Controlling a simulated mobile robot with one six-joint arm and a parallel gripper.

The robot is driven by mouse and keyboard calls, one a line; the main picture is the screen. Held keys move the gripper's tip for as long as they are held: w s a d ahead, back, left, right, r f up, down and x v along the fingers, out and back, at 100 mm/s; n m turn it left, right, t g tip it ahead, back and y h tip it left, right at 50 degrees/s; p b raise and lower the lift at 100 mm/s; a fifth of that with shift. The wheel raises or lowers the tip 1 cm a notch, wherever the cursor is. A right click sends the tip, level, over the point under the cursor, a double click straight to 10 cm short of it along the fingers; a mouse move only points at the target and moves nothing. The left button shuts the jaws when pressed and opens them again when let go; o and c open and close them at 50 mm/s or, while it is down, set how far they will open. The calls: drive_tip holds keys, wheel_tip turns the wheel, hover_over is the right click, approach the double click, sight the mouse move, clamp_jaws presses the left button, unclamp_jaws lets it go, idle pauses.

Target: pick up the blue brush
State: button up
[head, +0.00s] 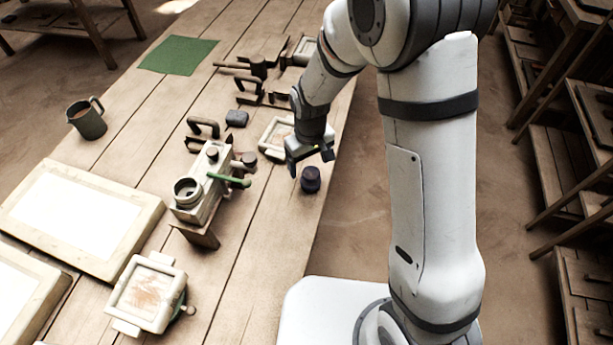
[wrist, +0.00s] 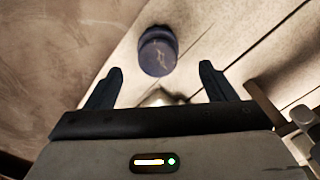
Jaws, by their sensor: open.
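A small dark blue rounded piece, which looks like the blue brush (head: 310,180), stands near the right edge of the wooden table. Its bristles cannot be made out. It also shows in the wrist view as a short blue cylinder with a pale mark (wrist: 158,50). My gripper (head: 310,163) is open and empty, pointing down above the table edge beside the brush. In the wrist view the brush lies ahead of my two dark fingers (wrist: 160,69), centred across the gap and not gripped.
A second dark blue block (head: 237,118) lies further left. A pale framed tile mould (head: 271,139) is just left of my gripper. Bare table lies below the brush.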

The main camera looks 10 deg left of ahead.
sight(311, 171)
drive_tip(key=f, duration=0.6)
drive_tip(key=shift+d+f+p, duration=0.2)
drive_tip(key=shift+p, duration=0.1)
drive_tip(key=c, duration=1.1)
wheel_tip(311, 171, up, 10)
drive_tip(key=shift+r, duration=0.1)
